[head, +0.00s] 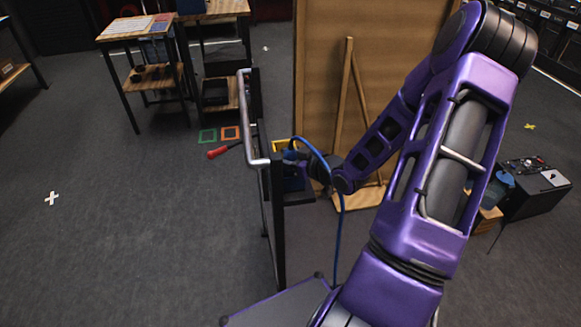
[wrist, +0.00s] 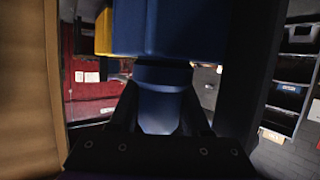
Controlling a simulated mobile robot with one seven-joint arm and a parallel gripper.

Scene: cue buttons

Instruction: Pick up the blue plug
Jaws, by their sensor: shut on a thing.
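The blue plug (wrist: 160,110) is in the middle of the wrist view, between the two dark fingers of my gripper (wrist: 160,104). My gripper is shut on it. The plug's upper end meets a larger blue box (wrist: 170,28); I cannot tell whether it is seated in it or only touching. In the head view my gripper (head: 301,160) is at the blue box (head: 292,182) on the dark stand, and the plug is mostly hidden there. A blue cable (head: 342,225) arcs from there and hangs down.
A yellow part (wrist: 103,32) sits beside the blue box. A wooden panel (head: 325,60) stands close behind. Open floor (head: 130,230) lies to the left.

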